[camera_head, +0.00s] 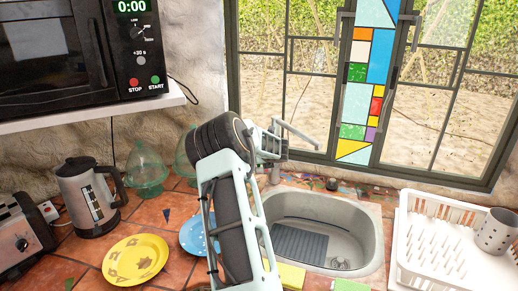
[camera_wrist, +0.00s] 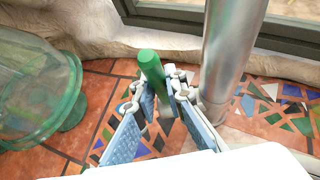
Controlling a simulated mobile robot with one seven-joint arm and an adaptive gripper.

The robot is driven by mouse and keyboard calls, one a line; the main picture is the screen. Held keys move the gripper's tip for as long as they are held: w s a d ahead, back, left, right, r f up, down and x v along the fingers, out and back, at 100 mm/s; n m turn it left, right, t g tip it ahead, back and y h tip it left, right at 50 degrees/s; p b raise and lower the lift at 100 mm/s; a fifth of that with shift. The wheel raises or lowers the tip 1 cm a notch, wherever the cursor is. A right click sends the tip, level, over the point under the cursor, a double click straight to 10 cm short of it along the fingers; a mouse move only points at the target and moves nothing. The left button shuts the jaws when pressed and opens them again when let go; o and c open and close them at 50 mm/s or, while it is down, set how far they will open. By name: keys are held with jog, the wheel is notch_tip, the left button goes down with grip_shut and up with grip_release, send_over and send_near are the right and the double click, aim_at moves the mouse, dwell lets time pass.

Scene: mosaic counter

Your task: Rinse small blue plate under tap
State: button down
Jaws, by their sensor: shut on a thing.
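The small blue plate (camera_head: 192,236) with light dots lies on the tiled counter in the head view, partly hidden behind my arm. The metal tap (camera_head: 296,131) stands at the back left of the sink (camera_head: 345,205); its thick silver column (camera_wrist: 230,55) is right of my gripper in the wrist view. My gripper (camera_head: 270,143) is by the tap, above the counter. In the wrist view my gripper (camera_wrist: 165,88) is shut on a green rod (camera_wrist: 151,67), its fingertips on either side of it. I cannot tell whether the rod is joined to the tap.
A yellow plate (camera_head: 135,261), a kettle (camera_head: 91,196) and a toaster (camera_head: 22,239) are on the left. Green glassware (camera_head: 146,170) stands near the wall, close to my gripper's left. A white dish rack (camera_head: 455,245) is right of the sink. A window is behind.

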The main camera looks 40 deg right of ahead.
jog(key=shift+w+d+g+p, duration=0.1)
jog(key=shift+g+p, duration=0.2)
jog(key=shift+p, duration=0.8)
jog(key=c, duration=2)
grip_release()
jog(key=shift+o, duration=0.2)
jog(key=v, duration=1.2)
jog(key=shift+d, duration=0.15)
